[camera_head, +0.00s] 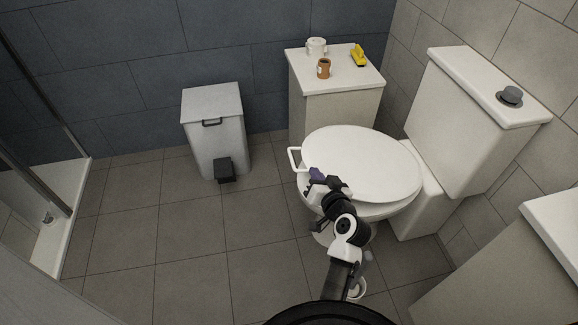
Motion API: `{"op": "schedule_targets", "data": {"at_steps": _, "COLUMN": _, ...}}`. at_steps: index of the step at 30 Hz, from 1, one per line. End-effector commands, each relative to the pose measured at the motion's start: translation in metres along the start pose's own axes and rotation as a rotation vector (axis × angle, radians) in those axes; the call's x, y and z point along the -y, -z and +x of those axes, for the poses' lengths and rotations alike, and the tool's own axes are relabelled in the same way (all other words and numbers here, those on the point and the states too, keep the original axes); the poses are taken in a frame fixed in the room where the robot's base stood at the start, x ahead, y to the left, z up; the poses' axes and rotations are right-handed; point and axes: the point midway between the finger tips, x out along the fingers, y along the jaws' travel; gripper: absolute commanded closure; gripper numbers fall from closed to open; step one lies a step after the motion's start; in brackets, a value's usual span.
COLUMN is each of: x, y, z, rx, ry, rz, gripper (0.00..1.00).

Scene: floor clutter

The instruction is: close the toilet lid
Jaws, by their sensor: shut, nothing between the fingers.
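The white toilet (402,205) stands at the right, with its tank against the tiled wall. Its lid (362,160) lies down flat over the bowl. A white loop handle (294,158) sticks out at the left edge of the lid or seat; I cannot tell which it is fixed to. My gripper (314,178) is shut and empty at the front left edge of the toilet, just below the handle. I cannot tell whether it touches the rim. My arm hides part of the bowl's front.
A grey pedal bin (213,125) stands by the back wall. A white cabinet (338,106) behind the toilet holds a white cup (316,46), an orange-brown jar (323,68) and a yellow item (358,55). Another white cabinet (553,232) is at right. The left floor is clear.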

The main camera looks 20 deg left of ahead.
Motion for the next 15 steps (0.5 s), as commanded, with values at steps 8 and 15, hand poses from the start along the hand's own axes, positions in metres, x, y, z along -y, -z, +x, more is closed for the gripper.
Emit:
{"op": "schedule_targets", "data": {"at_steps": 8, "x": 0.0, "y": 0.002, "z": 0.031, "rx": 0.0, "ry": 0.005, "rz": 0.002, "gripper": 1.0}}
{"op": "schedule_targets", "data": {"at_steps": 15, "x": 0.001, "y": 0.003, "z": 0.083, "rx": 0.0, "ry": 0.004, "rz": 0.0, "gripper": 1.0}}
